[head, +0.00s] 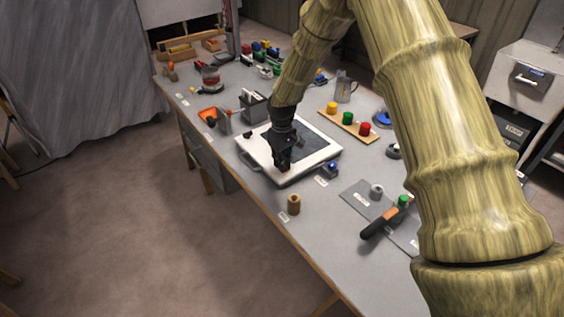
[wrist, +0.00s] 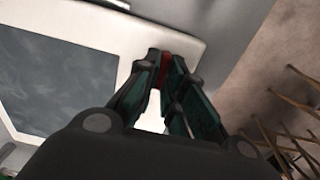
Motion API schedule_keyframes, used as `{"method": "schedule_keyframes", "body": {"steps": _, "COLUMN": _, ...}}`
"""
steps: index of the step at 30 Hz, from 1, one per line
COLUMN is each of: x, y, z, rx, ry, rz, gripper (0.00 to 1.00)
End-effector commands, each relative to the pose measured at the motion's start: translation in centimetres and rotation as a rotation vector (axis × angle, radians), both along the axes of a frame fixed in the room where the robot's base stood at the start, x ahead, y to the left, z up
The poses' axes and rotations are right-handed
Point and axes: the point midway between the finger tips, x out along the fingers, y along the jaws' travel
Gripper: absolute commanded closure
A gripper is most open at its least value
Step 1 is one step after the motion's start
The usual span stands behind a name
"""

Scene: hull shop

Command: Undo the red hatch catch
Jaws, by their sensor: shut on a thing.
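The hatch is a white frame (head: 322,158) with a dark pane, lying on the grey workbench. In the wrist view the white frame (wrist: 105,22) runs along the top and the grey pane fills the left. My gripper (head: 284,166) reaches down over the hatch's near edge. In the wrist view its fingers (wrist: 163,72) are closed around the red catch (wrist: 165,68), which shows as a small red strip between the fingertips. The fingers hide most of the catch. In the head view the gripper covers it.
A blue item (head: 331,169) stands right beside the hatch. A wooden cylinder (head: 294,204) stands nearer the bench's front edge. A wooden strip with coloured knobs (head: 348,122) lies behind.

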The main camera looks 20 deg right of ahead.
Motion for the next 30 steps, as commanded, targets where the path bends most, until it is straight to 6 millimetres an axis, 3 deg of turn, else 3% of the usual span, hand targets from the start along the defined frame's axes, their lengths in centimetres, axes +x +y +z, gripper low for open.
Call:
{"method": "schedule_keyframes", "body": {"steps": 5, "x": 0.0, "y": -0.1, "z": 0.0, "rx": -0.001, "ry": 0.0, "rz": 0.0, "gripper": 1.0}}
{"method": "schedule_keyframes", "body": {"steps": 6, "x": 0.0, "y": -0.1, "z": 0.0, "rx": -0.001, "ry": 0.001, "rz": 0.0, "gripper": 0.86}}
{"method": "schedule_keyframes", "body": {"steps": 9, "x": 0.0, "y": -0.1, "z": 0.0, "rx": -0.001, "ry": 0.0, "rz": 0.0, "gripper": 0.68}}
{"method": "schedule_keyframes", "body": {"steps": 21, "x": 0.0, "y": 0.0, "z": 0.5, "rx": -0.001, "ry": -0.001, "rz": -0.001, "gripper": 0.68}}
{"method": "schedule_keyframes", "body": {"steps": 26, "x": 0.1, "y": 0.0, "z": 2.3, "rx": 0.0, "ry": -0.002, "rz": -0.001, "gripper": 0.68}}
{"method": "schedule_keyframes", "body": {"steps": 30, "x": 0.1, "y": -0.1, "z": 4.9, "rx": -0.001, "ry": -0.004, "rz": -0.001, "gripper": 0.68}}
